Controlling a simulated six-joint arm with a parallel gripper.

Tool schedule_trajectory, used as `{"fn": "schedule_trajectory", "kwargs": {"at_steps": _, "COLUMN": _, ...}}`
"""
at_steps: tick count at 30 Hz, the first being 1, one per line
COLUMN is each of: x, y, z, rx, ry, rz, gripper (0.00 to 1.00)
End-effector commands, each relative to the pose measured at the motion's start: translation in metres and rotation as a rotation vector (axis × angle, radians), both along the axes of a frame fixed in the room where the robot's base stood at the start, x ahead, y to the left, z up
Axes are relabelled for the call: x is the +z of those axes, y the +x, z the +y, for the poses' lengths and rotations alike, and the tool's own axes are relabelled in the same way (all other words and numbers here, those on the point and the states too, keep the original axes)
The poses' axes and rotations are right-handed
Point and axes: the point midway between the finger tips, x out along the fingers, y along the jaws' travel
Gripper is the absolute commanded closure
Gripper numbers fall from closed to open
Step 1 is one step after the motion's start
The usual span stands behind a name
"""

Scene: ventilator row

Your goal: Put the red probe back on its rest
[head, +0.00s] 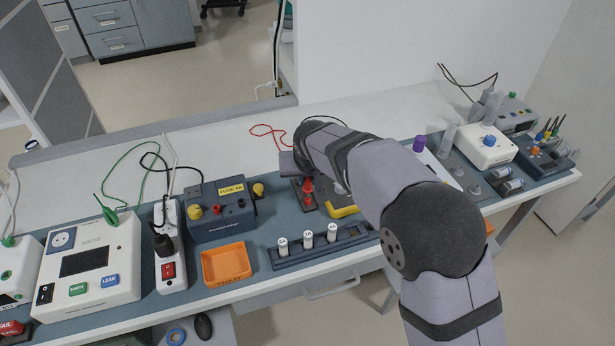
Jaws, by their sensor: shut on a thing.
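My gripper (302,174) is over the middle of the bench, pointing down, with its fingertips mostly hidden by my own wrist and arm. It is shut on the red probe (308,187), of which a small red part shows just below the wrist. A thin red lead (268,131) loops on the white bench top behind the wrist. The red part is above or at a small dark base beside a yellow-edged meter (342,211), largely covered by my arm. I cannot tell whether the probe touches its rest.
Left of the gripper stand a blue fuse box (222,212), an orange tray (226,263) and a power strip (170,255). A rack with white fuses (318,246) lies in front. A white tester (90,265) is at far left. The rear bench top is mostly clear.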

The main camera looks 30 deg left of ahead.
Motion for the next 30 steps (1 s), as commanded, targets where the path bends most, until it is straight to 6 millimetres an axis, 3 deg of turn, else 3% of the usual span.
{"fn": "schedule_trajectory", "kwargs": {"at_steps": 30, "x": -0.013, "y": 0.000, "z": 0.000, "rx": 0.000, "ry": 0.001, "rz": -0.001, "gripper": 1.00}}
